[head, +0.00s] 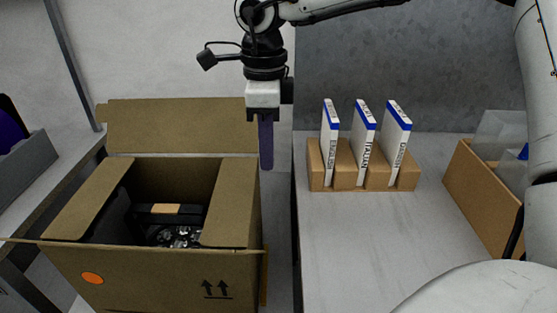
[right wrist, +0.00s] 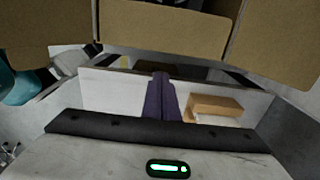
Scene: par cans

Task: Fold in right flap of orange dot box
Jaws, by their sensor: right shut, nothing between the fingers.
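The cardboard box with the orange dot (head: 92,278) stands at the left in the head view, its top partly open. Its right flap (head: 230,205) lies inward over the right part of the opening. The left flap (head: 88,205) also slants inward. The back flap (head: 180,126) stands up, and the front flap (head: 130,246) shows nearly edge-on. My right gripper (head: 266,165) points down, shut and empty, just right of the back flap and beyond the right flap's far corner. Its purple fingers also show in the right wrist view (right wrist: 162,100). My left gripper is out of view.
Dark par cans (head: 180,236) sit inside the box. Right of it, a table (head: 350,250) bears a cardboard holder (head: 345,182) with three white-and-blue booklets, and a cardboard bin (head: 480,200). A narrow gap separates box and table. A shelf (head: 50,165) stands at the left.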

